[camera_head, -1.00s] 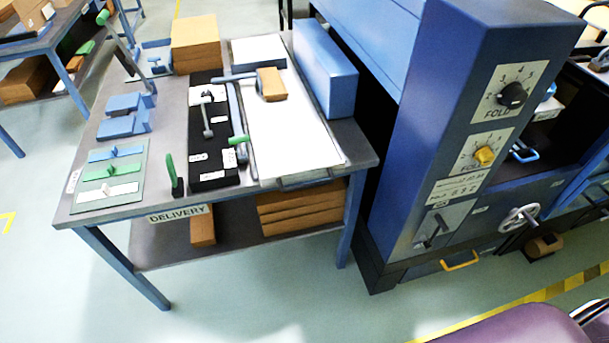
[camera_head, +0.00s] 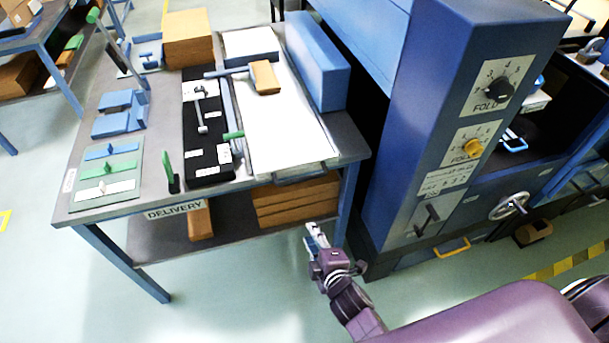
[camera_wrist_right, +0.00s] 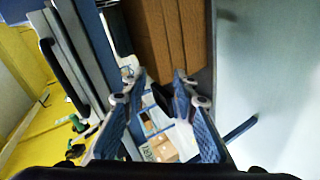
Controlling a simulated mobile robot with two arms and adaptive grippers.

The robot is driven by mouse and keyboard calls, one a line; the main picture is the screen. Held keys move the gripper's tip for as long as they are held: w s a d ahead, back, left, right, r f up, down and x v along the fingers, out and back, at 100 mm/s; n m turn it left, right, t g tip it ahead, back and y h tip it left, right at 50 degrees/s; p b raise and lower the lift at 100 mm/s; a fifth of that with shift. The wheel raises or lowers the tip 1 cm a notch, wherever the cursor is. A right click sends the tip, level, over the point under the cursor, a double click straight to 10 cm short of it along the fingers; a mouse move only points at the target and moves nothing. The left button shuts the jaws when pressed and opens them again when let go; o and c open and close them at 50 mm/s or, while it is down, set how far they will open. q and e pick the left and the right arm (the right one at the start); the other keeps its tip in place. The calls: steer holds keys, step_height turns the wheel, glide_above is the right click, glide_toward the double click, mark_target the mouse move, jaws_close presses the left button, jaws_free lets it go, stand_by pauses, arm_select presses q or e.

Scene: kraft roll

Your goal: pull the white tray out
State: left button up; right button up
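The white tray (camera_head: 288,122) lies on the grey delivery table beside a blue block. A dark handle (camera_head: 300,175) is at its front edge, by the table's front edge. An orange-brown block with a bar lies across the tray's far part. My right gripper (camera_head: 314,236) is in front of the table, below and apart from the handle. In the right wrist view its fingers (camera_wrist_right: 160,88) are spread with nothing between them. A dark bar at the left there may be the tray's handle; I cannot tell. My left gripper is not in view.
A black board (camera_head: 206,130) with tools lies left of the tray. The blue machine (camera_head: 450,130) stands close at the right. Brown stacks (camera_head: 295,200) sit on the shelf below. The floor in front of the table is clear.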

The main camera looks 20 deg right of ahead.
mark_target(305, 177)
steer(key=w+d+r+n+t, duration=0.1)
steer(key=w+r+n+t, duration=0.25)
steer(key=r, duration=0.95)
steer(key=shift+m+g+h, duration=0.3)
steer(key=shift+m+g, duration=0.05)
steer(key=shift+m, duration=0.1)
steer(key=shift+r+p+x, duration=0.2)
steer(key=shift+p+x, duration=0.2)
steer(key=shift+x, duration=3.5)
steer(key=shift+d, duration=0.1)
steer(key=shift+c, duration=0.7)
jaws_close()
